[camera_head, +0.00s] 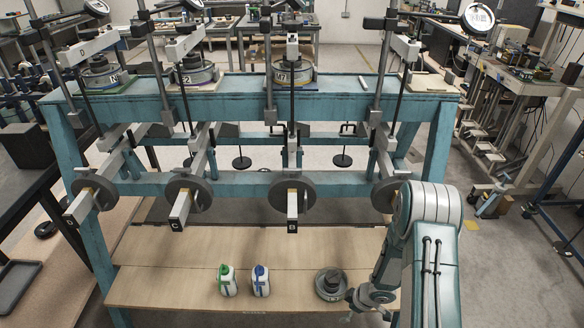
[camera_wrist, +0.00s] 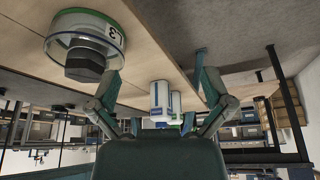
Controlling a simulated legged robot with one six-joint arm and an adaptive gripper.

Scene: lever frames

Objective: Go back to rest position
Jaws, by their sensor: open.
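My gripper (camera_head: 362,300) is low over the wooden board, just right of a round container holding a dark weight (camera_head: 331,284). In the wrist view my gripper (camera_wrist: 161,82) has its two fingers spread wide with nothing between them. That view looks upside down. There the container (camera_wrist: 88,32), with a green rim and the label L3, is beside the left finger. I cannot tell whether they touch. My arm comes in from the lower right in the head view.
A green-topped bottle (camera_head: 227,281) and a blue-topped bottle (camera_head: 261,281) stand on the wooden board (camera_head: 170,285), left of the container. Behind stands a teal frame (camera_head: 240,183) with several lever arms and round weights. A dark tray (camera_head: 15,285) is at lower left.

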